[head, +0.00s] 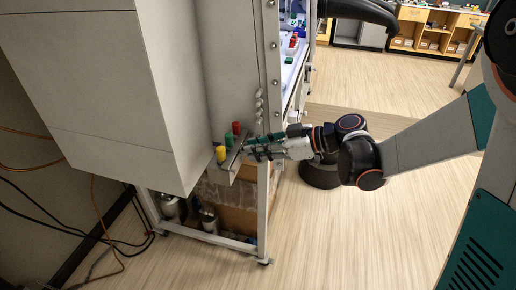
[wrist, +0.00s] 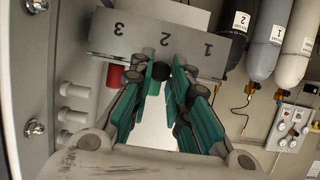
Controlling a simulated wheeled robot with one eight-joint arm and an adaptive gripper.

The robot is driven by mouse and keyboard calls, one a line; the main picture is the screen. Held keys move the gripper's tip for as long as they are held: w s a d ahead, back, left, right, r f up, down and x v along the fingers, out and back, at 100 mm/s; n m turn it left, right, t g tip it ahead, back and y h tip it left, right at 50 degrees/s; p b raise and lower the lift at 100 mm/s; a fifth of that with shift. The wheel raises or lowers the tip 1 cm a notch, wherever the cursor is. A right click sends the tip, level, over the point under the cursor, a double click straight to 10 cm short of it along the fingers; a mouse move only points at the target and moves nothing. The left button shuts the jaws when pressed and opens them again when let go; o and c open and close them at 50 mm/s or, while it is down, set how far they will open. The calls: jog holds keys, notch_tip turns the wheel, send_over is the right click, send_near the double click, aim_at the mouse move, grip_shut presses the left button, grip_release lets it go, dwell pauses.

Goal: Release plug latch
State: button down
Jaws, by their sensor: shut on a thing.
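A metal bracket (wrist: 110,40) marked with upside-down 3 and 1 fills the top of the wrist view. A dark round knob (wrist: 162,67) stands at its lower middle, between the tips of my gripper (wrist: 164,78), whose teal fingers close on it. A red plug (wrist: 112,77) hangs left of the fingers. In the head view, my gripper (head: 248,148) reaches from the right to the front of the bracket (head: 233,165). Yellow (head: 221,155), green (head: 229,140) and red (head: 236,128) plugs stand there in a row. The fingers hide part of the bracket's front, and I cannot make out the latch mechanism.
White pegs (wrist: 75,90) line the panel at left in the wrist view. Grey (wrist: 269,35) and white (wrist: 297,40) cylinders and a small valve panel (wrist: 291,127) are at right. The cabinet frame's post (head: 264,210) stands close below my gripper.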

jog(key=shift+s+d, duration=0.3)
jog(key=shift+d, duration=0.45)
jog(key=c, duration=1.5)
grip_release()
jog(key=shift+d, duration=0.1)
jog(key=shift+d, duration=0.1)
jog(key=v, duration=1.2)
